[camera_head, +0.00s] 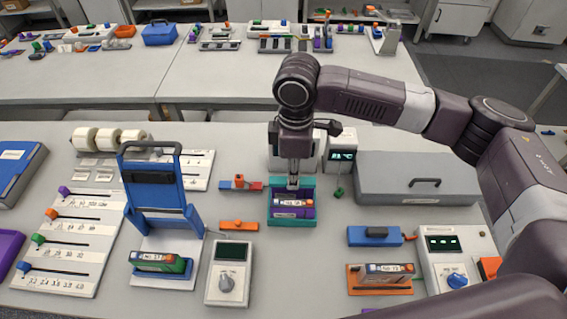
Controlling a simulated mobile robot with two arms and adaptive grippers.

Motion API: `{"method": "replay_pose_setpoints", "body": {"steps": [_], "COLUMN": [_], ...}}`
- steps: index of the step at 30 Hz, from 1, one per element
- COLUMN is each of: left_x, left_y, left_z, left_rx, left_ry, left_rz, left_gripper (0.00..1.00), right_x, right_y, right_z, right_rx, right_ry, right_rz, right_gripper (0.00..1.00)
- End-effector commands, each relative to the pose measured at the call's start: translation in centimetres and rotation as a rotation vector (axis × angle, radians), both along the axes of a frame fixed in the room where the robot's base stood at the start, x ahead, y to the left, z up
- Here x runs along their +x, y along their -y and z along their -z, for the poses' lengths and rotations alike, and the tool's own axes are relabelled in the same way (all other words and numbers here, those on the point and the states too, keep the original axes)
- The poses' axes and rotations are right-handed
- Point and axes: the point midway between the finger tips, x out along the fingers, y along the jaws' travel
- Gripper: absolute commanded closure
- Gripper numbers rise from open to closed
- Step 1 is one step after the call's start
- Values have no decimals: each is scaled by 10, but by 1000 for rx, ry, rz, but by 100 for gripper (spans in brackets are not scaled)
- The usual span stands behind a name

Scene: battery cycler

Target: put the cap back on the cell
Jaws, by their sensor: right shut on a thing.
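My right gripper (293,181) points down at the back edge of a teal holder (279,221) in the middle of the table. It is shut on a small teal piece, but the fingers hide much of it and I cannot tell where it ends and the holder begins. A purple cell (293,212) with a white and orange label lies in the holder, just in front of the fingertips. A green cell (160,264) lies at the left and a labelled cell (390,268) sits in an orange holder at the right. My left gripper is not in view.
A blue upright frame (152,185) stands left, near slider boards (63,247). A grey meter with a dial (230,273) stands in front. Small orange blocks (239,225) lie left of the teal holder. A grey lidded case (416,178) and blue block (374,236) are right.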

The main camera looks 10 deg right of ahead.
Motion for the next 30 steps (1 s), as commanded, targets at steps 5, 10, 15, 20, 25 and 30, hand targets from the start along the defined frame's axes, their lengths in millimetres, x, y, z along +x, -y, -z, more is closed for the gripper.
{"method": "replay_pose_setpoints", "body": {"steps": [5, 10, 15, 20, 25, 30], "left_x": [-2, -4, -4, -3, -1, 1], "left_y": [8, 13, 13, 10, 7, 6], "left_z": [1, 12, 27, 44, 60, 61], "left_rx": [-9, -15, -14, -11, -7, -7], "left_ry": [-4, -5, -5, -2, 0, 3], "left_rz": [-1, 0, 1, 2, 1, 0], "left_gripper": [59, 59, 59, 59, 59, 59], "right_x": [-1, -1, -1, -1, -1, -2], "right_y": [2, 2, 2, 2, 2, 2], "right_z": [4, 13, 26, 40, 54, 65], "right_rx": [0, 0, 0, 0, 0, 1], "right_ry": [-1, -1, -1, 0, 0, -3], "right_rz": [1, 1, 1, 1, 1, 1], "right_gripper": [97, 97, 97, 97, 97, 97]}}
